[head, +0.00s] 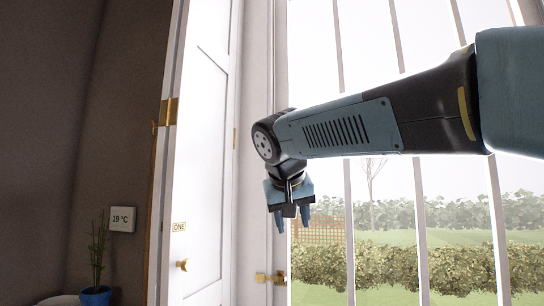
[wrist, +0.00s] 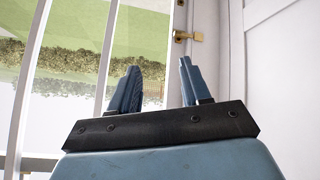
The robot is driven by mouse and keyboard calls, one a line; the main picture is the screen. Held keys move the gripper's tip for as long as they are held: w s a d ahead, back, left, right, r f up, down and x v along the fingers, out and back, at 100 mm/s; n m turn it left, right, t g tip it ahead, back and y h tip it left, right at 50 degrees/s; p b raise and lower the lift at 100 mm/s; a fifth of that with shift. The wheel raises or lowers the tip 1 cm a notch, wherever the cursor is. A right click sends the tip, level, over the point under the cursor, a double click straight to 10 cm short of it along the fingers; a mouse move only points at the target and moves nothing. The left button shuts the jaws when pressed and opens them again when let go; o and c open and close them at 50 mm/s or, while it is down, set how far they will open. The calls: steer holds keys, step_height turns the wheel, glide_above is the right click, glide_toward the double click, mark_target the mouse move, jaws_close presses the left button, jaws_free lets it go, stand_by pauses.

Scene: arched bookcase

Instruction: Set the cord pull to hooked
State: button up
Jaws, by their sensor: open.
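My gripper (head: 293,222) hangs fingers down in front of the window's left edge in the head view. It also shows in the wrist view (wrist: 158,80), with its two blue fingers apart and nothing between them. I cannot make out a cord pull or its hook in either view. A brass latch (head: 270,278) sits on the window frame below the gripper and a little to its left. In the wrist view a brass handle (wrist: 187,36) lies beyond the right finger, apart from it.
A white panelled door (head: 205,130) with a brass knob (head: 182,265) and a "ONE" label (head: 179,227) stands left. Tall window bars (head: 348,230) stand behind my arm.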

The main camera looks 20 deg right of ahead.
steer(key=w+a+r+m+t+h, duration=0.25)
steer(key=w+r, duration=0.35)
steer(key=r, duration=0.6)
steer(key=w+a+r+m+t+h, duration=0.1)
steer(key=w+a+r+m, duration=0.3)
steer(key=r, duration=0.7)
steer(key=w+d+f, duration=0.2)
steer(key=w+d, duration=0.1)
steer(key=w, duration=0.3)
steer(key=w+d+f+n, duration=0.1)
steer(key=w+d+f, duration=0.2)
steer(key=w+d, duration=0.1)
steer(key=shift+w+d, duration=0.15)
steer(key=shift+w, duration=0.7)
jaws_close()
